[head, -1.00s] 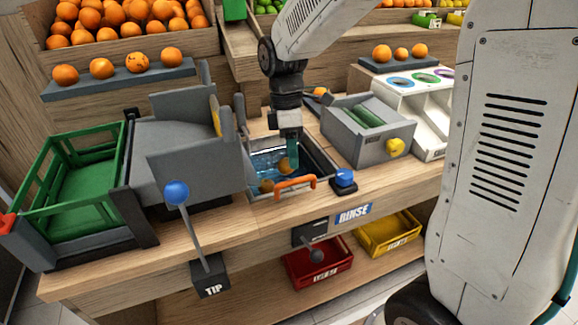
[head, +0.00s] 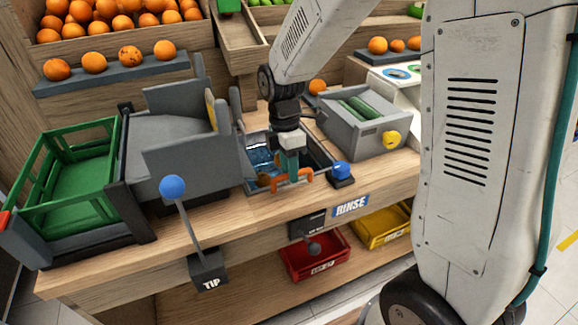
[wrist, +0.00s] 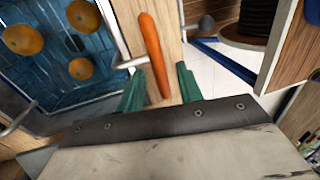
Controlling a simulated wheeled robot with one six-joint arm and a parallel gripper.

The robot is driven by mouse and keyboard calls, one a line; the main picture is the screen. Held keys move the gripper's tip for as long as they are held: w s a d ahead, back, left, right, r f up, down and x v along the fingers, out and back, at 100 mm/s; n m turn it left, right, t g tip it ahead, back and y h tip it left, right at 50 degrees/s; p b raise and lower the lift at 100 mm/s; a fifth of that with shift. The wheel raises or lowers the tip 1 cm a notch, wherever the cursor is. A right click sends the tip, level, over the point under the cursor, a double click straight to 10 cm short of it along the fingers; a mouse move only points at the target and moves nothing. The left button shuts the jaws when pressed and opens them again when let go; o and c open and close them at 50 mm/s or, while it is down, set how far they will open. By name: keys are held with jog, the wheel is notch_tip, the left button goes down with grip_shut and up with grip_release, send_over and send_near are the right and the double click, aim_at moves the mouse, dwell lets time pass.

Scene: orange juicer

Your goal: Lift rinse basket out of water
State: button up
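The rinse basket (head: 263,183) sits down in the blue water of the sink, and its orange handle (head: 292,182) stands at the near side. In the wrist view the basket (wrist: 108,27) shows at the left with three oranges (wrist: 82,68) inside. My gripper (head: 290,172) is just above the handle, pointing down, and partly hides it in the head view. In the wrist view my gripper (wrist: 160,68) has its two teal fingers apart. The orange handle (wrist: 151,48) reaches between them, with a gap on both sides.
A blue button (head: 341,169) is right of the sink. A grey chute (head: 185,140) and green crate (head: 70,185) stand at its left, a grey roller box (head: 362,130) at its right. A TIP lever with a blue knob (head: 173,187) rises in front.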

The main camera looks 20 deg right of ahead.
grip_shut()
notch_tip(320, 180, up, 11)
jog(key=shift+w+f, duration=0.15)
grip_release()
dwell(0.3)
notch_tip(320, 180, up, 8)
jog(key=w, duration=0.1)
jog(key=shift+w+f, duration=0.15)
jog(key=shift+f, duration=0.05)
dwell(0.4)
